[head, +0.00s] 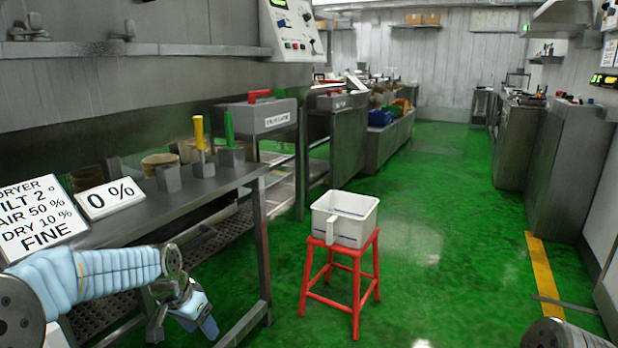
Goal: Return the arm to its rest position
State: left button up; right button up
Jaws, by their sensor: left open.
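My left arm comes in from the lower left in a pale blue sleeve. Its gripper (182,318) hangs low in front of the steel bench (150,222), pointing down and to the right. It is open, and I see nothing between its fingers. Part of a grey rounded shape that may be my right arm shows at the bottom right edge; the right gripper is not in view.
A white bin (344,219) stands on a red stool (340,272), right of my left gripper. The bench carries yellow (199,132) and green (229,127) handles in grey blocks, a "0 %" sign (110,197) and a dryer sign (42,215). Green floor is clear beyond the stool.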

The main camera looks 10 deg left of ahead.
pick_arm(q)
jog(key=s+d+f+n+g+h, duration=0.1)
jog(key=d+f, duration=0.3)
jog(key=f, duration=0.3)
jog(key=s+d+f, duration=0.1)
jog(key=d+f, duration=0.3)
jog(key=f, duration=0.3)
jog(key=s+d+f+n, duration=0.1)
jog(key=s+d+f, duration=0.5)
jog(key=s+f, duration=0.2)
jog(key=s+d+f+n+g+h, duration=0.1)
jog(key=s+d+f+n, duration=0.1)
jog(key=s+d+f, duration=0.5)
jog(key=s+f, duration=0.2)
jog(key=s, duration=0.1)
jog(key=shift+s+h, duration=0.2)
jog(key=shift+h, duration=0.1)
